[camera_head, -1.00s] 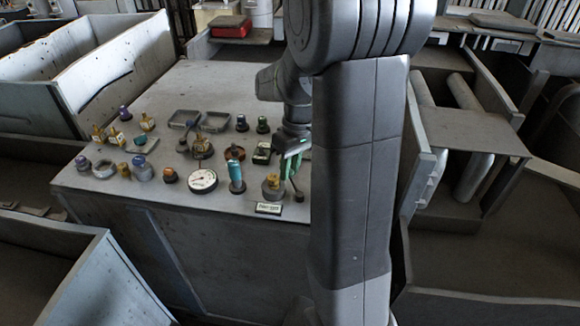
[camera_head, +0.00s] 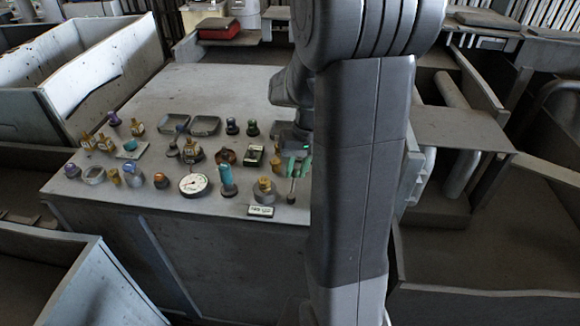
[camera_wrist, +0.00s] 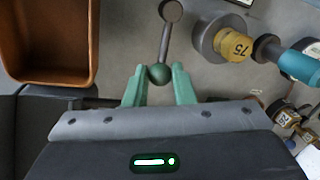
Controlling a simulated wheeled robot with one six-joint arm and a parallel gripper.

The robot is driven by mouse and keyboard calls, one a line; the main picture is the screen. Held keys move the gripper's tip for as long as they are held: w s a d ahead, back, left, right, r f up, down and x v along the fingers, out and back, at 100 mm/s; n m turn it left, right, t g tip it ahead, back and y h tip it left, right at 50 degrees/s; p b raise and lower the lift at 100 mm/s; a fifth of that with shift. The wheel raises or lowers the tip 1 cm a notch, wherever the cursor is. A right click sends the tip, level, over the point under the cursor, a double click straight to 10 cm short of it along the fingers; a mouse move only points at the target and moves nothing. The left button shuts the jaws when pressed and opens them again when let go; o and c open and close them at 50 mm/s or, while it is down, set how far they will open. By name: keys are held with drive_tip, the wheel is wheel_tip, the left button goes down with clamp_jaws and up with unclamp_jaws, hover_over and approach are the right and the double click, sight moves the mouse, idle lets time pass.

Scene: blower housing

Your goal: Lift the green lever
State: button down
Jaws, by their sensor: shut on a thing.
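The green lever has a thin grey rod with a round green ball (camera_wrist: 160,74) at its end, seen in the wrist view. The rod runs up in that picture to a dark round pivot. My gripper (camera_wrist: 159,88) has pale green fingers, shut on the ball from both sides. In the head view my gripper (camera_head: 298,166) is low over the right front of the grey console, at the lever (camera_head: 292,187). There the fingers and my arm hide most of the lever's upper end.
A yellow knob marked 75 (camera_wrist: 236,46) on a grey base stands close beside the lever, with a teal handle (camera_wrist: 302,62) beyond it. A brown open bin (camera_wrist: 50,40) lies at upper left. A dial gauge (camera_head: 194,185) and several knobs crowd the console (camera_head: 130,215).

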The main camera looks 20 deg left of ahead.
drive_tip(key=shift+d+m+t, duration=0.2)
drive_tip(key=shift+d+m, duration=0.4)
drive_tip(key=shift+m, duration=0.5)
drive_tip(key=shift+d+m+t, duration=0.2)
drive_tip(key=shift+d+m, duration=0.35)
drive_tip(key=shift+m, duration=0.55)
drive_tip(key=c, duration=1.5)
unclamp_jaws()
drive_tip(key=shift+d, duration=0.1)
wheel_tip(320, 180, up, 14)
drive_tip(key=d, duration=0.2)
drive_tip(key=shift+w+d+f+p, duration=0.15)
drive_tip(key=shift+d+f+p, duration=0.05)
drive_tip(key=shift+d+p, duration=0.15)
